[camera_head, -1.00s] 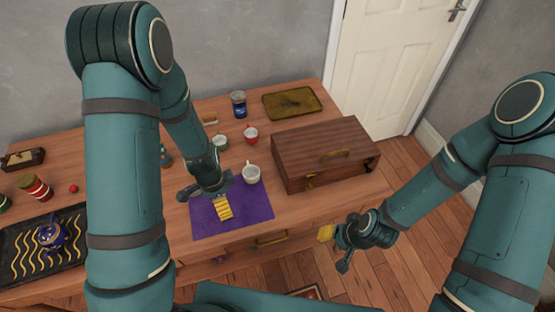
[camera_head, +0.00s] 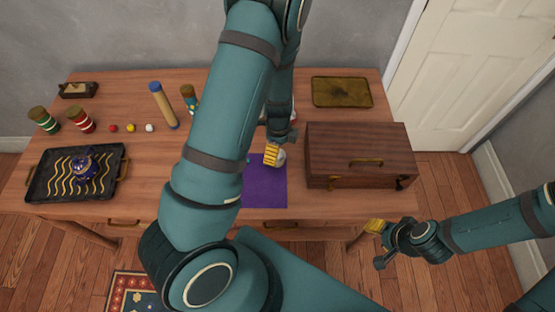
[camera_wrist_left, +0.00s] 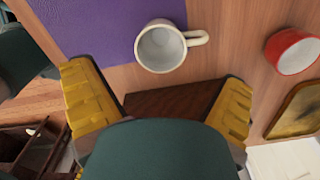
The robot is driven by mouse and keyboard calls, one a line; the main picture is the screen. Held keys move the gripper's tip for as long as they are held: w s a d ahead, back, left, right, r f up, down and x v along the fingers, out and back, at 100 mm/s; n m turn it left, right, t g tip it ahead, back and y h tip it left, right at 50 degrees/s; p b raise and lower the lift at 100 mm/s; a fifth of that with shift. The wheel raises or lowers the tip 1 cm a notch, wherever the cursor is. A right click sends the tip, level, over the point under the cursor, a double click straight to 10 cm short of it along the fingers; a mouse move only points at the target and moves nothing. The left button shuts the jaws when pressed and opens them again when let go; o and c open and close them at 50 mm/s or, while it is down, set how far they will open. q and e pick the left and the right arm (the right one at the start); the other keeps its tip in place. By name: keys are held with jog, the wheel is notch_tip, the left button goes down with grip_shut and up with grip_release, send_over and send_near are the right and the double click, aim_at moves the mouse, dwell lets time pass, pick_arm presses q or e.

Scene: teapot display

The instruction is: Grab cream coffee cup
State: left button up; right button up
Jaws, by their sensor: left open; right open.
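The cream coffee cup (camera_wrist_left: 160,47) stands at the edge of the purple mat (camera_wrist_left: 105,25), with its handle pointing right in the left wrist view. In the head view only a pale bit of the cup (camera_head: 281,157) shows behind my left gripper (camera_head: 272,154). In the wrist view the yellow fingers of my left gripper (camera_wrist_left: 158,98) are spread wide and empty. The cup lies beyond them, roughly in line with the gap. My right gripper (camera_head: 376,244) is open and empty, in front of the table at the right.
A wooden box (camera_head: 345,155) stands right of the mat. A red cup (camera_wrist_left: 292,52) and gold tray (camera_head: 341,92) are near it. My left arm hides the table's middle.

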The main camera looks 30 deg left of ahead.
pick_arm(q)
jog(key=shift+a+f+b, duration=0.15)
jog(key=shift+f+b, duration=0.15)
jog(key=shift+f, duration=1.45)
jog(key=shift+a+f+b, duration=0.1)
jog(key=shift+f+b, duration=0.2)
jog(key=shift+f, duration=1.4)
jog(key=c, duration=1.4)
